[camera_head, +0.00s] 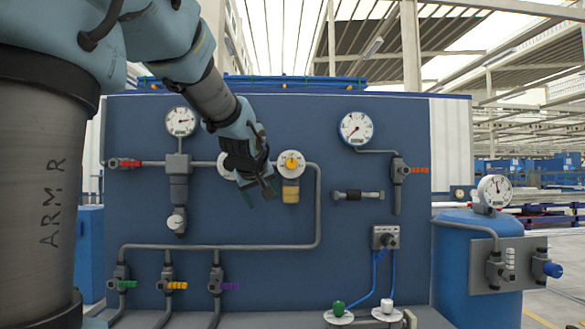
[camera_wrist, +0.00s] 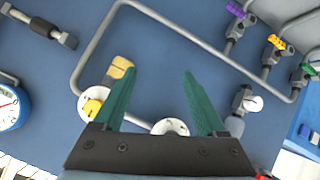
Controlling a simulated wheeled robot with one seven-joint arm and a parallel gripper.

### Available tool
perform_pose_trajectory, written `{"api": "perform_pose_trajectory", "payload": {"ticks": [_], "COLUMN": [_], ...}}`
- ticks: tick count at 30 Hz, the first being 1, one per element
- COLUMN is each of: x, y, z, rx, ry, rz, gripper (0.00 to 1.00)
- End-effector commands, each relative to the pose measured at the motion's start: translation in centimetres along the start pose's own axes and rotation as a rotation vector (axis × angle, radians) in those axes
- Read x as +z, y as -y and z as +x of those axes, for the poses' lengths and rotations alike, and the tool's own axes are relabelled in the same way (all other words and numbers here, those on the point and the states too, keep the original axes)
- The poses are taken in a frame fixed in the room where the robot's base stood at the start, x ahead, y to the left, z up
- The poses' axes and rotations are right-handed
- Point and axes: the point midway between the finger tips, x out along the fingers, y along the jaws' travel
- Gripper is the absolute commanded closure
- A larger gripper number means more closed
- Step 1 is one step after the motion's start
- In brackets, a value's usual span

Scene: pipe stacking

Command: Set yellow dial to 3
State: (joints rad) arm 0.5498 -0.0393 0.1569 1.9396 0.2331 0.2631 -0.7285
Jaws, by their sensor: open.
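The yellow dial (camera_head: 291,163) is a yellow knob on a round white plate on the blue panel, with a yellowish block below it. It also shows in the wrist view (camera_wrist: 93,106), left of my gripper's fingers. Its numbers are too small to read. My gripper (camera_head: 258,194) is in front of the panel, just left of the yellow dial in the head view. In the wrist view its two green fingers (camera_wrist: 156,74) are spread apart with nothing between the tips. A second white round plate (camera_wrist: 170,127) shows between the finger bases; my gripper partly hides it in the head view.
Grey pipes (camera_head: 318,205) run across the blue panel (camera_head: 345,275). A red valve handle (camera_head: 130,163) is at the left, with green, yellow and purple handles below. Gauges (camera_head: 356,128) sit higher up. A blue tank (camera_head: 470,260) stands at the right.

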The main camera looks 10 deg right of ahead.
Motion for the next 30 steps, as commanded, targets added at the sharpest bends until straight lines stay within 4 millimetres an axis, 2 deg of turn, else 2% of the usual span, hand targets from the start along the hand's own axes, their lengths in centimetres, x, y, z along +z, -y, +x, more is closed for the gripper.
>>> {"api": "perform_pose_trajectory", "payload": {"ticks": [1,3,7,10,14,24,30], "x": [-2.1,-4.7,-7.4,-8.1,-8.5,-9.8,-10.0], "y": [-3.0,-6.0,-9.2,-9.9,-10.3,-11.4,-11.8], "z": [-1.0,-2.5,-4.4,-4.6,-3.3,2.7,4.9], "rx": [0.061,0.126,0.200,0.216,0.214,0.211,0.213], "ry": [-0.055,-0.114,-0.171,-0.182,-0.180,-0.180,-0.181], "rz": [-0.027,-0.070,-0.122,-0.136,-0.137,-0.135,-0.135], "gripper": [0.27,0.27,0.27,0.27,0.27,0.27,0.27]}}
